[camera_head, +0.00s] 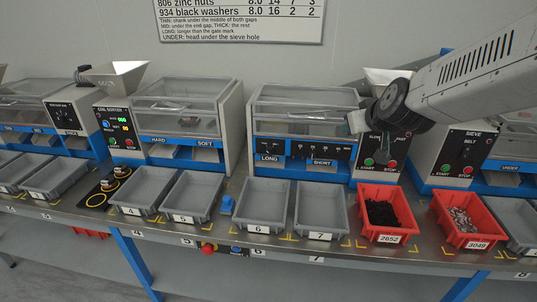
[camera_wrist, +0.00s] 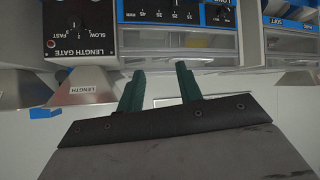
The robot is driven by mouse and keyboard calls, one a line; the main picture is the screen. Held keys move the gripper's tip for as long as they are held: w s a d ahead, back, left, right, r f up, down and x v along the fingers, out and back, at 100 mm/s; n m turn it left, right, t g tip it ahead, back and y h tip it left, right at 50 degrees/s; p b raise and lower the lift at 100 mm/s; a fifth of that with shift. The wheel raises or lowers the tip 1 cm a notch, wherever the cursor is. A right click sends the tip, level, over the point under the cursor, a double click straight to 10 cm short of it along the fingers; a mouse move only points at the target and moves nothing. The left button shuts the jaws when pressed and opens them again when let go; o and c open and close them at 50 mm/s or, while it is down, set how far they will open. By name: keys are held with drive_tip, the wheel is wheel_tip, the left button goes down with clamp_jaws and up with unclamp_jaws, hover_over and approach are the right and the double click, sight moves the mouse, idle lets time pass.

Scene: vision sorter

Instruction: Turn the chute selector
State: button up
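In the head view my arm reaches in from the upper right, and my gripper (camera_head: 358,121) is at the right end of the LONG/SHORT machine. In the wrist view the two green fingers of my gripper (camera_wrist: 160,70) stand apart with nothing between them. A black control panel (camera_head: 301,150) with small knobs and a scale runs along that machine's front, above the LONG and SHORT labels. Part of a scaled panel (camera_wrist: 188,13) shows at the top of the wrist view. I cannot tell which knob is the chute selector. My fingers touch no knob that I can see.
A LENGTH GATE panel (camera_wrist: 83,27) with a SLOW/FAST dial is at upper left in the wrist view. Grey bins (camera_head: 262,206) and red bins (camera_head: 388,213) line the bench front. A hopper (camera_head: 118,76) stands left. A blue block (camera_head: 227,205) lies between bins.

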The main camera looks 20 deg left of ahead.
drive_tip(key=w+a+f+n+t, duration=0.1)
drive_tip(key=w+a+f, duration=0.15)
drive_tip(key=a, duration=0.25)
drive_tip(key=w+a+f+t, duration=0.1)
drive_tip(key=w+a+f, duration=0.15)
drive_tip(key=a, duration=0.25)
drive_tip(key=n+t, duration=0.2)
drive_tip(key=t, duration=0.4)
approach(268, 152)
drive_tip(key=w, duration=0.1)
drive_tip(key=shift+h, duration=0.3)
drive_tip(key=x, duration=0.8)
drive_tip(key=shift+a, duration=0.35)
drive_tip(key=c, duration=0.7)
